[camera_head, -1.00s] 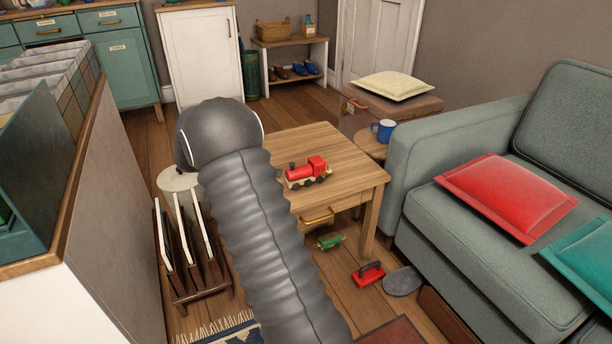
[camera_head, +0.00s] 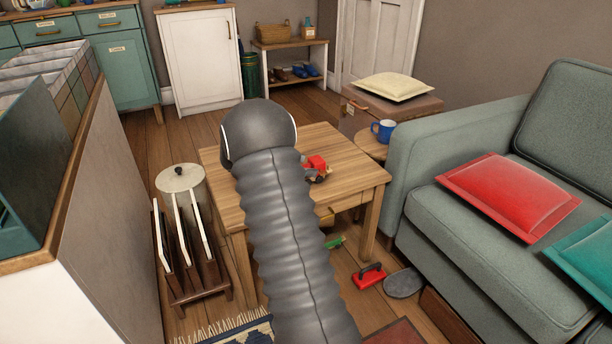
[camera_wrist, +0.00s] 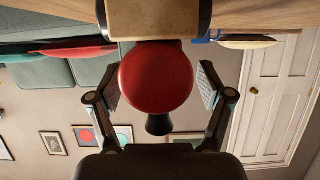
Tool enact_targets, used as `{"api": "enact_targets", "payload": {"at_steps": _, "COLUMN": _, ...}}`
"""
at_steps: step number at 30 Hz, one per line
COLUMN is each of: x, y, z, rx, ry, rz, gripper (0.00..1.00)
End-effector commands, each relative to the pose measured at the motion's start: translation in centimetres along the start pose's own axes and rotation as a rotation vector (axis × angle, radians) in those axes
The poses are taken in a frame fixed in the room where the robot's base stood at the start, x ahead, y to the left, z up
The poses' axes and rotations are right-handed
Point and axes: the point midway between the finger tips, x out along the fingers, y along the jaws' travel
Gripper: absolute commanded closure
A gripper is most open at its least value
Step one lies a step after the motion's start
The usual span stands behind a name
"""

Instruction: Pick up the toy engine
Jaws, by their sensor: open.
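The toy engine (camera_head: 317,165) stands upright on the wooden table (camera_head: 345,160). In the head view my arm hides its left part, and only the red cab end shows clearly. In the wrist view, which is upside down, the engine (camera_wrist: 155,72) shows end-on: round red boiler front, black chimney pointing down in the picture, pale wooden base at the top. My gripper (camera_wrist: 158,84) is open, one finger on each side of the boiler, with a gap visible on both sides. How deep the engine sits between the fingers is hard to tell. The head view hides my gripper.
A blue mug (camera_head: 382,130) stands on a small round table beyond the wooden table. The green sofa (camera_head: 420,190) is at the right. A rack (camera_head: 190,255) and a lidded pale container (camera_head: 180,180) stand at the left. A red-handled object (camera_head: 369,276) lies on the floor.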

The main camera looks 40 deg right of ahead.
Motion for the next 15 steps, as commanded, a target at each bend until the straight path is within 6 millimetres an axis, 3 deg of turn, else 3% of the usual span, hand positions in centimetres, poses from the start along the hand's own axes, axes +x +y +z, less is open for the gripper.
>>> {"api": "enact_targets", "payload": {"at_steps": 8, "x": 0.45, "y": 0.0, "z": -0.01, "rx": 0.0, "ry": 0.0, "rz": -0.001, "gripper": 0.23}}
{"api": "enact_targets", "payload": {"at_steps": 15, "x": 0.43, "y": 0.0, "z": -0.01, "rx": -0.001, "ry": 0.0, "rz": -0.001, "gripper": 0.83}}
